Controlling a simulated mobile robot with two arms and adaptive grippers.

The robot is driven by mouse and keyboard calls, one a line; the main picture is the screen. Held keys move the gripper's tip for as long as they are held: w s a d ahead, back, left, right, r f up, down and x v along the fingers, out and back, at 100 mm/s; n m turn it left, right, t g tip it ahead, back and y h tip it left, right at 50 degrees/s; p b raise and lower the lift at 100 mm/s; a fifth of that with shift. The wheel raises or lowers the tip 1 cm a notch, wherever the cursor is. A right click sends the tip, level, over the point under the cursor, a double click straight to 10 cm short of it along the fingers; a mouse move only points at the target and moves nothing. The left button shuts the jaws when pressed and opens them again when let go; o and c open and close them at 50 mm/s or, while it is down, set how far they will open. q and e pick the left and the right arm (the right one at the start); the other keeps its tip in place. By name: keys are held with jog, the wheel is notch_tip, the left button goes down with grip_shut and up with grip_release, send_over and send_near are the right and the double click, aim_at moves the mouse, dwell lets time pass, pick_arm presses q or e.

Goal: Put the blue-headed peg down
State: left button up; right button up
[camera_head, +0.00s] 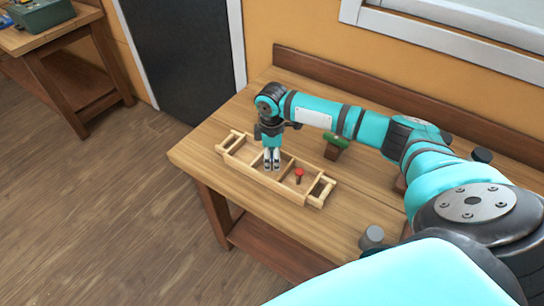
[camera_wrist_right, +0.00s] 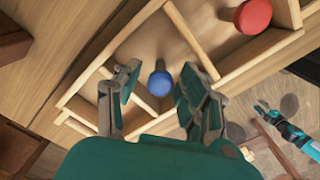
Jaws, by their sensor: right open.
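The blue-headed peg shows by its round blue head (camera_wrist_right: 160,83) in the right wrist view. It stands in a compartment of the wooden tray (camera_head: 238,170), between the fingers of my right gripper (camera_wrist_right: 157,88). The fingers are open, with gaps on both sides of the head. In the head view my right gripper (camera_head: 271,164) points down into the tray and hides the blue head. A small teal and dark gripper (camera_wrist_right: 268,114), apparently my left one, shows far off at the right of the wrist view; its jaws are too small to judge.
A red-headed peg (camera_head: 299,174) stands in the neighbouring compartment, right of my gripper. A green object (camera_head: 335,141) lies on a dark block behind the tray. A grey cylinder (camera_head: 372,236) stands near the front edge. The bench (camera_head: 210,130) is bare left of the tray.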

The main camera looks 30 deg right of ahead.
aim_at(272, 157)
jog(key=shift+r, duration=0.1)
notch_tip(272, 157, up, 12)
jog(key=b, duration=0.2)
dwell(0.3)
jog(key=shift+r, duration=0.1)
